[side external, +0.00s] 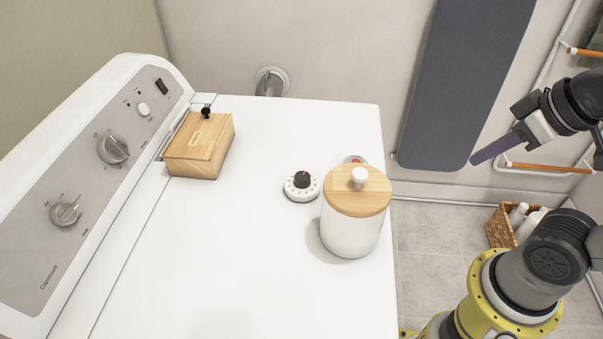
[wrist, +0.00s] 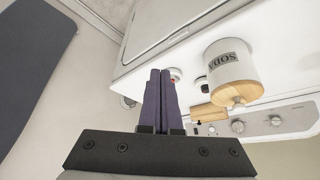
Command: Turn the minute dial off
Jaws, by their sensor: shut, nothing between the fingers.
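The minute dial (side external: 302,186) is a small round white timer with a black knob and a red mark. It lies on the white machine top, left of the canister in the side view. In the wrist view only a dark part of it (wrist: 201,83) seems to show beside the canister. My gripper (side external: 476,161) is high at the right, beyond the machine's right edge and well apart from the dial. Its purple fingers (wrist: 161,72) are together and empty in the wrist view.
A white canister (side external: 350,232) with a wooden lid stands right of the dial. A small object with red (side external: 355,159) is partly hidden behind it. A wooden box (side external: 199,148) sits by the control panel (side external: 88,180). The front of the machine top (side external: 250,280) is clear.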

